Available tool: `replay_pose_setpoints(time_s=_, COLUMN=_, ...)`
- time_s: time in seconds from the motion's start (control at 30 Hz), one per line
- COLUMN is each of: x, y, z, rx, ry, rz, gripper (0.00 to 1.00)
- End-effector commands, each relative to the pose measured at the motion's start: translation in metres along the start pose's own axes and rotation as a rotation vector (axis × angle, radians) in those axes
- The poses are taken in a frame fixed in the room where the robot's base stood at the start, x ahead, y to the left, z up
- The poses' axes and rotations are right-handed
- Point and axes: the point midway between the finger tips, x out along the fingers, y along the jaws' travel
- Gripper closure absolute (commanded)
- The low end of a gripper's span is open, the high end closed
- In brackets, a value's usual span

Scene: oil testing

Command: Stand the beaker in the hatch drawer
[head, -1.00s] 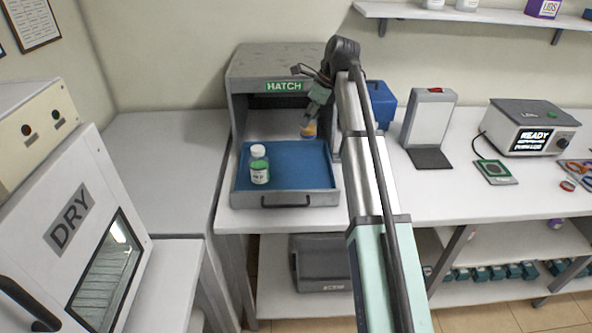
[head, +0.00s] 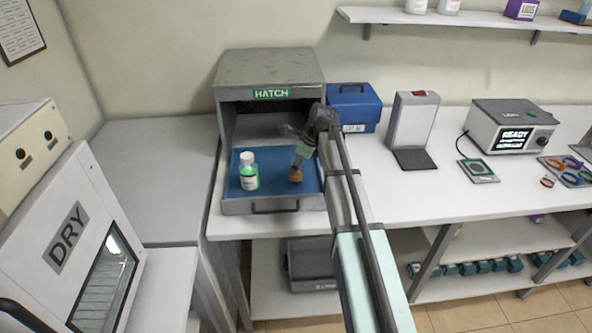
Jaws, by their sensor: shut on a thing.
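The hatch drawer (head: 260,206) is pulled out of the grey hatch box (head: 270,68) and has a blue floor. The beaker (head: 296,175), small with amber contents, is at the tip of my gripper (head: 299,162), over the right part of the drawer. My gripper is shut on it, and my arm comes in from the right. The beaker's upper part is hidden by the gripper. I cannot tell whether its base touches the drawer floor. A bottle (head: 249,172) with a white cap and green contents stands upright at the drawer's left.
The drawer's middle, between bottle and beaker, is clear. A blue case (head: 354,107) stands right of the hatch box, with a white upright panel (head: 414,118) further right. A device reading READY (head: 508,127) is at the right. The DRY cabinet (head: 75,235) is at the left.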

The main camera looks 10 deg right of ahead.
Motion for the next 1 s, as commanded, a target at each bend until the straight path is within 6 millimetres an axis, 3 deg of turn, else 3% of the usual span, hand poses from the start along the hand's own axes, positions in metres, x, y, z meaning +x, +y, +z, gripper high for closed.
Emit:
replay_pose_setpoints(time_s=0.2, x=0.022, y=0.001, z=-0.009, rx=0.001, ry=0.000, rz=0.001, gripper=0.89)
replay_pose_setpoints(time_s=0.57, x=0.026, y=0.000, z=-0.011, rx=0.000, ry=0.000, rz=0.001, gripper=0.89)
replay_pose_setpoints(time_s=0.6, x=0.026, y=0.000, z=-0.011, rx=0.000, ry=0.000, rz=0.001, gripper=0.46)
replay_pose_setpoints(time_s=0.67, x=0.026, y=0.000, z=-0.011, rx=0.000, ry=0.000, rz=0.001, gripper=0.28)
replay_pose_setpoints(time_s=1.0, x=0.024, y=0.000, z=-0.010, rx=0.000, ry=0.000, rz=0.000, gripper=0.28)
